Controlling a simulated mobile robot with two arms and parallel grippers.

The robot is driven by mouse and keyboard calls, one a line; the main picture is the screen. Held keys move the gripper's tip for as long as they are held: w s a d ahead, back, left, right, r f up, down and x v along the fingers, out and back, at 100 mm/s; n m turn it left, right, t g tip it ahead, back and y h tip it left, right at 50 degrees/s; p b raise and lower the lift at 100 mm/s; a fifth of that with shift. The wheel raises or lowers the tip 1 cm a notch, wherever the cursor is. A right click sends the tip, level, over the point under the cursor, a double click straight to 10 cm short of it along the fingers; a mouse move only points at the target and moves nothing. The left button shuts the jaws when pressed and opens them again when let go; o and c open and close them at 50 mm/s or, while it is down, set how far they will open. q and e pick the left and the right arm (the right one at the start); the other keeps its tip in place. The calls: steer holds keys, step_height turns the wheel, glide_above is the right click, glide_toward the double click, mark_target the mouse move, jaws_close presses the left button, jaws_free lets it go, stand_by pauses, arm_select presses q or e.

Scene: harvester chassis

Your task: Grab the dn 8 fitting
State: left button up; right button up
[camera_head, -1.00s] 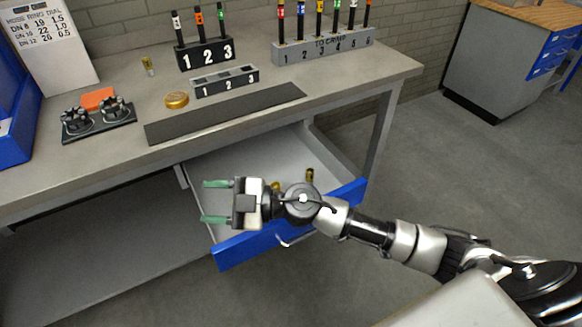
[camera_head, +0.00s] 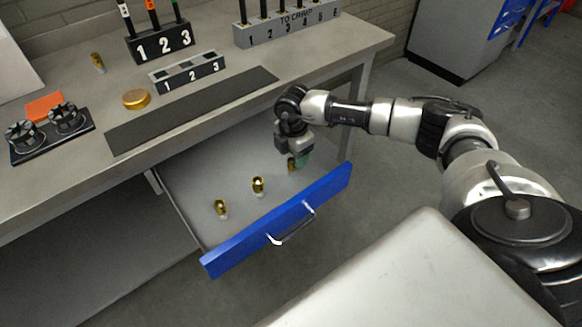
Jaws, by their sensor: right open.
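Three brass fittings stand in the open drawer: a left one (camera_head: 221,208), a middle one (camera_head: 258,186) and a right one (camera_head: 292,164). No size marking is readable on them, so I cannot tell which is DN 8. My left gripper is out of view. Another brass fitting (camera_head: 97,62) stands on the tabletop at the back left.
The open drawer has a blue front (camera_head: 280,220) with a handle. On the workbench are a dark mat (camera_head: 190,110), a numbered holder (camera_head: 188,72), a brass ring (camera_head: 136,99), an orange block (camera_head: 44,106) and a rack (camera_head: 285,28).

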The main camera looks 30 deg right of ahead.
mark_target(292, 167)
steer(key=f, duration=0.6)
steer(key=shift+w+a, duration=0.1)
steer(key=shift+w, duration=0.1)
steer(key=c, duration=1)
steer(key=shift+r, duration=0.15)
